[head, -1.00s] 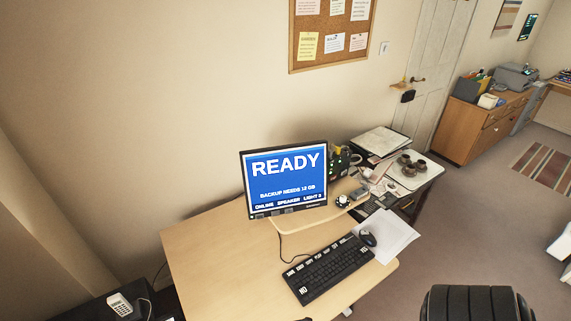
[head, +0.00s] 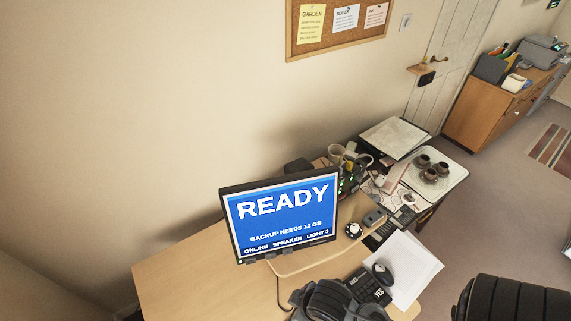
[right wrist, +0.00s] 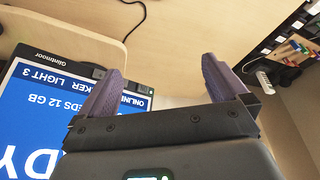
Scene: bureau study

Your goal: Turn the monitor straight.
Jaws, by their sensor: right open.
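The monitor (head: 282,218) stands on the desk with its lit blue screen showing READY. In the head view its lower edge slopes up to the right. The right wrist view shows the monitor's lower corner (right wrist: 70,75) upside down at the left. My right gripper (right wrist: 163,88) is open and empty. One of its fingers overlaps the monitor's lower bezel in that view; I cannot tell whether they touch. My left gripper is not in view.
The keyboard (head: 367,286) is partly covered. A mouse (head: 382,273) and paper (head: 412,262) lie to its right. Mugs and a small device (head: 374,217) stand beyond the monitor. The desk (head: 185,275) is clear at the left. A black ribbed form (head: 515,302) shows bottom right.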

